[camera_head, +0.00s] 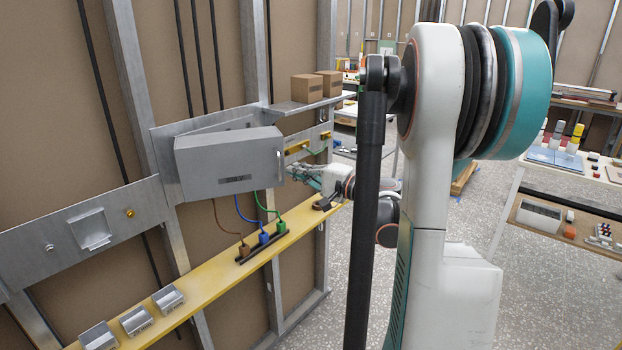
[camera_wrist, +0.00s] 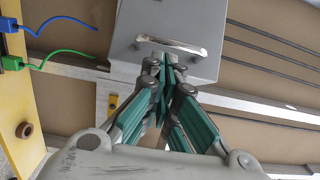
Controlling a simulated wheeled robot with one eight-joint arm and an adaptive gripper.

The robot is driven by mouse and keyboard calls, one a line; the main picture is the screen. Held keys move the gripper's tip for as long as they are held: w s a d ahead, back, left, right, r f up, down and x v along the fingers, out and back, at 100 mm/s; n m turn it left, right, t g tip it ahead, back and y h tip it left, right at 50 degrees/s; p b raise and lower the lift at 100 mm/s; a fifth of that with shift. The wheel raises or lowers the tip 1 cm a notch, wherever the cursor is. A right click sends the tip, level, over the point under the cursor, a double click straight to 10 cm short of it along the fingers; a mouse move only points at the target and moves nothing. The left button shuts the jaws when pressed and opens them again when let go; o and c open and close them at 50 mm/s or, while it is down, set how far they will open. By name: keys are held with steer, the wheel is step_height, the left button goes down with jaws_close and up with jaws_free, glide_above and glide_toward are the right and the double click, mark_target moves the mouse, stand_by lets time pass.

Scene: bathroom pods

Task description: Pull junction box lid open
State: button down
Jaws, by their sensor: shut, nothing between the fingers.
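The grey junction box (camera_head: 228,166) is mounted on a metal rail on the wall. Its lid (camera_wrist: 200,20) has a curved metal handle (camera_wrist: 172,46), which also shows near the lid's right edge in the head view (camera_head: 279,163). The lid's front stands out at an angle from the wall; I cannot tell how far it is open. My gripper (camera_wrist: 164,62) is shut and empty, its fingertips beside the middle of the handle in the wrist view. In the head view my gripper (camera_head: 294,171) is just right of the box. Whether it touches the handle is unclear.
Brown, blue and green cables run from under the box to plugs (camera_head: 262,239) on a yellow beam (camera_head: 190,295). A shelf (camera_head: 303,105) with two cardboard boxes (camera_head: 308,88) is above right. Several small grey boxes sit on the beam at lower left. Open floor (camera_head: 333,270) lies right.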

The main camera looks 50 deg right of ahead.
steer(key=shift+w+a, duration=0.2)
steer(key=shift+w, duration=0.8)
